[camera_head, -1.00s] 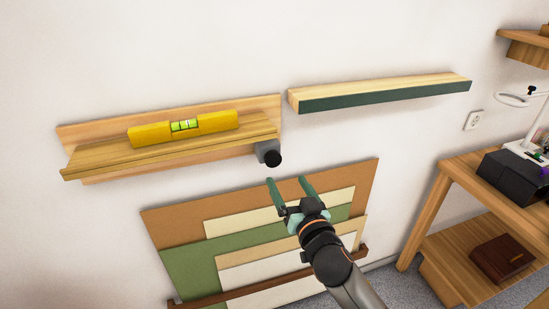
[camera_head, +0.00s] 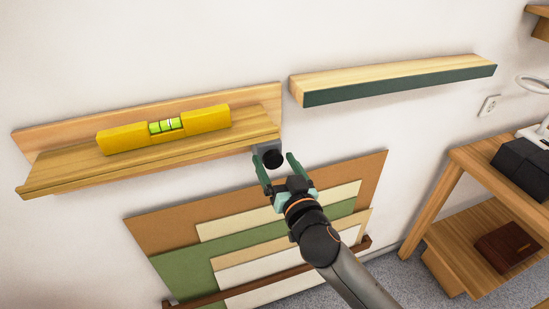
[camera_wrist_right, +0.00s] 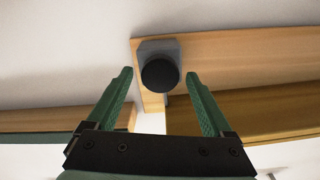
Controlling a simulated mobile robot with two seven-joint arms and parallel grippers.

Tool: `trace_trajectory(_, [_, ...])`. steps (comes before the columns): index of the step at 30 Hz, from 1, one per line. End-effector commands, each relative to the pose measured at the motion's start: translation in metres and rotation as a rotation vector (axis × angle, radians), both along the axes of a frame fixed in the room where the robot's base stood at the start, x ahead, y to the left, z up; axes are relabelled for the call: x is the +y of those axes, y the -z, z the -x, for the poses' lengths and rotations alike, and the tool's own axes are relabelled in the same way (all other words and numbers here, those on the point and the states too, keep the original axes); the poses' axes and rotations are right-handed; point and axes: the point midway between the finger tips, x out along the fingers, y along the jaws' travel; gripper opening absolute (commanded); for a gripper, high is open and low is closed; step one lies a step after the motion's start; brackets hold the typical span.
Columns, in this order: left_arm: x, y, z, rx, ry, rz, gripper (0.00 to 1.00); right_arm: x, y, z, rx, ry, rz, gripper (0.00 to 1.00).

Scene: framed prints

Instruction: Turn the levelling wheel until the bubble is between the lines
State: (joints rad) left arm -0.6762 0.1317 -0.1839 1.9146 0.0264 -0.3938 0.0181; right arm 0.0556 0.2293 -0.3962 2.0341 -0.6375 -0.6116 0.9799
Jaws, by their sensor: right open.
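A yellow spirit level (camera_head: 207,121) lies on the left wooden shelf (camera_head: 60,176), which looks tilted. Its green vial (camera_head: 165,125) shows dark lines and a pale patch right of the middle; the bubble's exact place is too small to tell. The round black levelling wheel (camera_head: 273,159) sits on a grey block (camera_head: 262,149) at the shelf's right end. My right gripper (camera_head: 273,157) is open, its green fingers on either side of the wheel in the picture. In the right wrist view the wheel (camera_wrist_right: 160,75) is between the fingertips, with gaps on both sides. My left gripper is out of view.
A second shelf with a dark green front (camera_head: 400,88) hangs to the right. A wooden table (camera_head: 470,160) with a dark box (camera_head: 525,165) stands at the right.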

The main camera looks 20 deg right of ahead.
Motion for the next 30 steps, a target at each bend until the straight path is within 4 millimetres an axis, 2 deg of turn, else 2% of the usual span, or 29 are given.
trace_trajectory(7, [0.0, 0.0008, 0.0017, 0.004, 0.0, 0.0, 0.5, -0.0001, 0.0001, 0.0001, 0.0, 0.0, 0.001, 0.83])
trace_trajectory(27, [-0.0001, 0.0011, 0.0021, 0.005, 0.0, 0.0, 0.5, -0.0001, -0.0002, -0.0001, -0.001, 0.0, 0.001, 0.08])
trace_trajectory(30, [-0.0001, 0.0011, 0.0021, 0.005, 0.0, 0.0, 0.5, -0.0002, -0.0003, -0.0001, -0.001, 0.0, 0.001, 0.0])
